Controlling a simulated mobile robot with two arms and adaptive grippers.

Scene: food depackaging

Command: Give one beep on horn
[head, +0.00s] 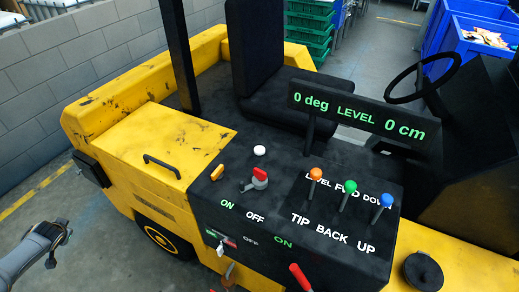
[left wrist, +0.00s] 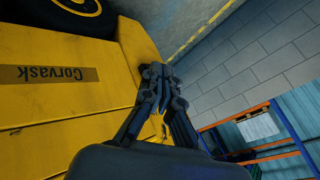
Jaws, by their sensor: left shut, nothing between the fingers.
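The forklift's black control panel (head: 300,190) is in the middle of the head view. A white round button (head: 259,150) stands on its upper left part, beside a red-topped rotary switch (head: 258,178) and an orange switch (head: 217,172). No control carries a readable horn label, so I cannot tell which is the horn. My left gripper (head: 66,234) is at the lower left, outside the yellow body and well apart from the panel. In the left wrist view its fingers (left wrist: 158,76) are together and empty beside the yellow side panel. My right gripper is not in view.
Orange, green and blue knobbed levers (head: 348,190) rise on the panel's right, below the display board (head: 357,114). A red lever (head: 300,277) is at the bottom. A black handle (head: 161,166) sits on the yellow cover. A grey block wall (head: 70,60) stands at the left.

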